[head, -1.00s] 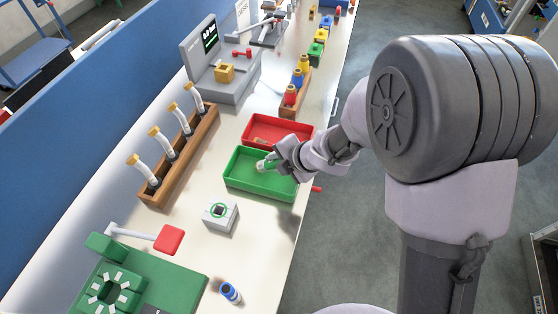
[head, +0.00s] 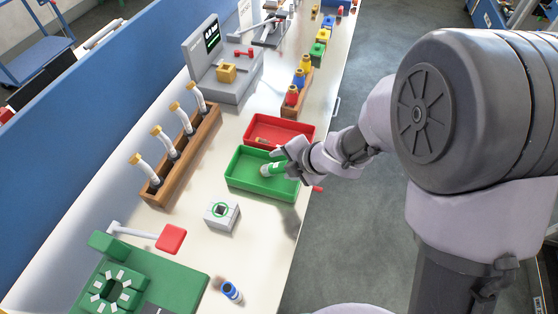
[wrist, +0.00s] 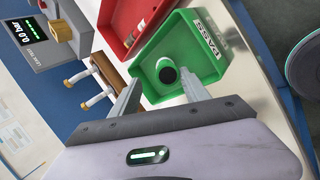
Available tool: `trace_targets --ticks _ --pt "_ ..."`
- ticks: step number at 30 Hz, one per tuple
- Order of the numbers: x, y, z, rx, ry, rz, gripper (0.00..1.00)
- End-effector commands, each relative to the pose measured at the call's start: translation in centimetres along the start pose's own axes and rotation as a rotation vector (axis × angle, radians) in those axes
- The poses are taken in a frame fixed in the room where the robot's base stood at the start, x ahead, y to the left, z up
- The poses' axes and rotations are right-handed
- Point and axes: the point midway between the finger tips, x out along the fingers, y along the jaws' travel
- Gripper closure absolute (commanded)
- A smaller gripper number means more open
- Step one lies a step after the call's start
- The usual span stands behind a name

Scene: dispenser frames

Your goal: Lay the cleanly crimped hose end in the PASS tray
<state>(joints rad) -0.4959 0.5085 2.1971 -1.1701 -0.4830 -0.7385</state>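The green PASS tray (head: 240,184) sits near the bench's front edge, and its label shows in the wrist view (wrist: 222,50). A pale hose end (head: 267,170) is inside this tray. In the wrist view the hose end (wrist: 167,74) shows end-on as a dark disc with a light rim, between my fingertips, with gaps on both sides. I cannot tell if it touches the tray floor. My gripper (wrist: 160,78) is open above the tray; in the head view it (head: 280,156) is at the tray's upper right side.
A red tray (head: 304,129) with a small brownish piece adjoins the green tray. A wooden rack (head: 208,128) with several hoses stands left. A grey block (head: 222,216) lies nearer, and a test unit (head: 237,86) stands behind. Bare bench surrounds the grey block.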

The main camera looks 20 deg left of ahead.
Motion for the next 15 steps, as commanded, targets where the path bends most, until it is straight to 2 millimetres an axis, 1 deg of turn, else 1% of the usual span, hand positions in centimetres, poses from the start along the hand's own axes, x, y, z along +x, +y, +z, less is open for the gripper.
trace_targets --ticks 1,5,9,12,15 --pt "-1.6 0.4 0.1 0.001 -0.003 0.002 0.46" --pt "-4.9 0.5 0.1 0.001 -0.002 0.002 0.46" --pt "-8.7 0.5 0.1 0.003 -0.003 0.001 0.46" --pt "-11.0 0.5 0.1 0.001 -0.003 0.002 0.46" --pt "-12.7 0.3 0.1 0.001 -0.002 0.001 0.46"
